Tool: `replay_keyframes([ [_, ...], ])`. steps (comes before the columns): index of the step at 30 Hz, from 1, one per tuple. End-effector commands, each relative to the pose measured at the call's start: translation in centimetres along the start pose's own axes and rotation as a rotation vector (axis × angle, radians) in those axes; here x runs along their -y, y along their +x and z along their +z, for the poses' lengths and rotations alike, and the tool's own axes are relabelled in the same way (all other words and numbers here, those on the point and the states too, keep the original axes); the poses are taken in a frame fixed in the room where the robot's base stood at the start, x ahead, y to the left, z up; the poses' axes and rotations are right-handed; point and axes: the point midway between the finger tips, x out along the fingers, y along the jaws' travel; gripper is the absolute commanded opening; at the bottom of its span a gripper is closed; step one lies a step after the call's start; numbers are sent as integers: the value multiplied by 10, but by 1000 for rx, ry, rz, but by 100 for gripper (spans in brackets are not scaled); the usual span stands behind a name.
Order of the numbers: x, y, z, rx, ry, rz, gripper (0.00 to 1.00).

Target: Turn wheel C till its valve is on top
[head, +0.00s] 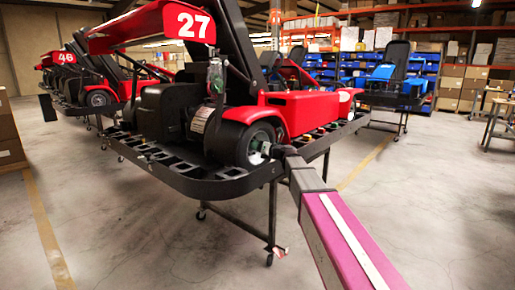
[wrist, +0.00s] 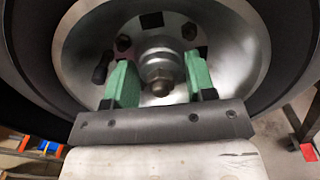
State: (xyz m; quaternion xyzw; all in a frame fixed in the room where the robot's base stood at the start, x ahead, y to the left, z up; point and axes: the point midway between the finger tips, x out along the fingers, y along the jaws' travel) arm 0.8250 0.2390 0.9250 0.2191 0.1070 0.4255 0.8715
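Kart 27 (head: 290,105) sits on a black stand (head: 215,185). My gripper (head: 272,151) is at its near wheel (head: 250,143); no letter C is readable there. In the wrist view that wheel (wrist: 232,60) fills the picture, with a silver rim and black tyre. My gripper's green fingers (wrist: 160,72) are apart in front of the hub, with the centre nut (wrist: 161,87) between them and apparently not gripped. A short black stub, likely the valve (wrist: 101,67), points out at the left of the hub, just left of the left finger. It is not on top.
The stand's wheeled legs (head: 272,215) are below the kart. Another kart, 46 (head: 75,75), stands on the left and a blue kart (head: 390,75) at the back right. Shelves with blue bins line the back. The floor (head: 430,210) at right is clear.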

Motion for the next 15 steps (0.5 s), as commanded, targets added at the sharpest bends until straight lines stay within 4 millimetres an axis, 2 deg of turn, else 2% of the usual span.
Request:
replay_keyframes([
  [4, 0, -4, 0, 0, 0, 0, 50],
  [7, -1, -15, 0, 1, 0, -1, 50],
  [15, -2, -66, -1, 1, 0, -2, 50],
])
